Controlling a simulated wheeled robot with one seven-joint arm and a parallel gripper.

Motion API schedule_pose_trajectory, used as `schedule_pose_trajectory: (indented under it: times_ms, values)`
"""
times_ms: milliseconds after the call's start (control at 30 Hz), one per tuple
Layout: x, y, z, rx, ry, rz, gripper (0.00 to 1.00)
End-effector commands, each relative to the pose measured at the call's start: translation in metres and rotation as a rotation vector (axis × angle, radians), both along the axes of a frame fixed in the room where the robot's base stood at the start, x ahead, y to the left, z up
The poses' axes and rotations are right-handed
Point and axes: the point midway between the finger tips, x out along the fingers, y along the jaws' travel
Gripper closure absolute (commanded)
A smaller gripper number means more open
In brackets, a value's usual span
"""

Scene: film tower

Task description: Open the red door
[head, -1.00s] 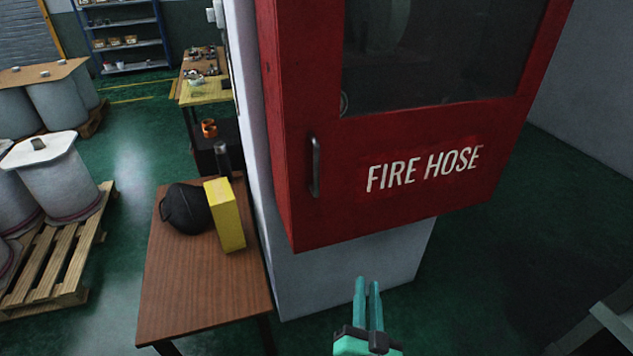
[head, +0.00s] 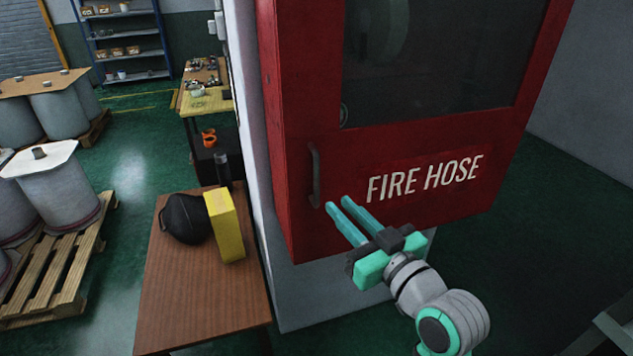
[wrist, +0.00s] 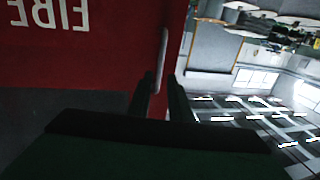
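The red door (head: 440,143) of the fire hose cabinet has a dark window and white "FIRE HOSE" lettering. It looks shut. Its dark vertical handle (head: 316,176) is at the lower left. My gripper (head: 338,203) has teal fingers, parallel with a gap between them, pointing at the handle's lower end from the lower right. In the wrist view the picture is upside down; the handle (wrist: 161,62) lines up with the gap between my dark fingers (wrist: 162,98). I cannot tell whether they touch it. The gripper looks open and empty.
A brown table (head: 200,295) stands left of the cabinet, holding a yellow box (head: 225,225) and a black rounded object (head: 184,219). The pale pillar (head: 310,303) is below the cabinet. A pallet (head: 60,260) with drums stands farther left.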

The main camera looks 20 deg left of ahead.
Motion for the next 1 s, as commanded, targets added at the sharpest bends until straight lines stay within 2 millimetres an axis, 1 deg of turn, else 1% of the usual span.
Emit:
schedule_pose_trajectory:
  times_ms: [167,500,700,833,1000]
  values:
    - [0.007,0.010,0.001,-0.006,-0.001,0.005,0.82]
    - [0.040,0.058,0.001,-0.004,-0.001,0.006,0.82]
    - [0.056,0.079,0.001,-0.004,-0.001,0.003,0.82]
    - [0.061,0.085,0.000,-0.004,-0.001,0.003,0.82]
    - [0.063,0.088,0.000,-0.003,0.000,0.002,0.82]
